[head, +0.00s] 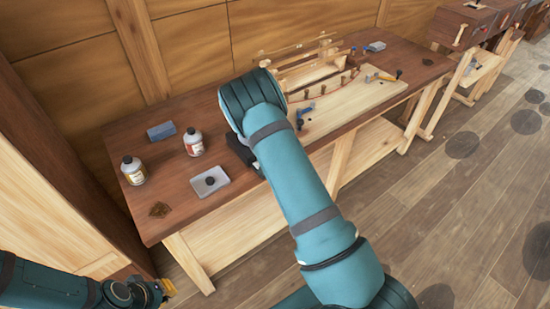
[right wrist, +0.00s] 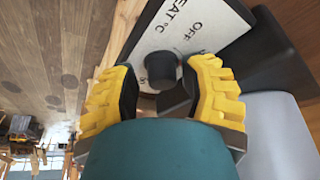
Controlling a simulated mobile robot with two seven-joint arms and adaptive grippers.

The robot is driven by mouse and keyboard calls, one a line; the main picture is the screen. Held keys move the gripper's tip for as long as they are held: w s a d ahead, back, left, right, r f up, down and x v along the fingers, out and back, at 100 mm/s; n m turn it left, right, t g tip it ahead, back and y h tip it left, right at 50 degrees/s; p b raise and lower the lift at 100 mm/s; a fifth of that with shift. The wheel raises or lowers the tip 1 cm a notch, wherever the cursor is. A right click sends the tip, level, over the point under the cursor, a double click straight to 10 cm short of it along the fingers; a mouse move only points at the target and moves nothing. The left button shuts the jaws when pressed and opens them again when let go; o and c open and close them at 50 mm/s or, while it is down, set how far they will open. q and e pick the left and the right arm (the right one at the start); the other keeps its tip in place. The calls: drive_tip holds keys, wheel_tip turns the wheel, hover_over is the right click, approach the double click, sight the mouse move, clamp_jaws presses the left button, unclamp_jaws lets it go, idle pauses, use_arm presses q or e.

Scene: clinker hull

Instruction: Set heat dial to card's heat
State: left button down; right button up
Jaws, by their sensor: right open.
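The heat dial is a dark round knob (right wrist: 161,68) on a pale plate (right wrist: 205,22) marked "HEAT °C" and "OFF" in the right wrist view. My right gripper (right wrist: 160,84) is open, its yellow-padded fingers on either side of the knob; I cannot tell if they touch it. The knob's pointer setting cannot be read. In the head view my right arm hides the right gripper and the dial. My left gripper (head: 140,292) is low at the left, away from the bench; its finger state is unclear. I cannot make out a heat card.
The brown workbench (head: 118,182) holds two white bottles (head: 134,171) (head: 193,142), a blue block (head: 161,131) and a grey tray (head: 222,178) with a small dark round thing. A hull frame (head: 310,60) and a pale board (head: 365,97) with tools lie farther right.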

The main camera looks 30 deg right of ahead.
drive_tip(key=shift+w+a+r, duration=0.2)
drive_tip(key=shift+a+r, duration=0.05)
drive_tip(key=shift+r, duration=0.35)
drive_tip(key=v, duration=0.6)
drive_tip(key=shift+s+r, duration=0.3)
drive_tip(key=shift+s, duration=0.2)
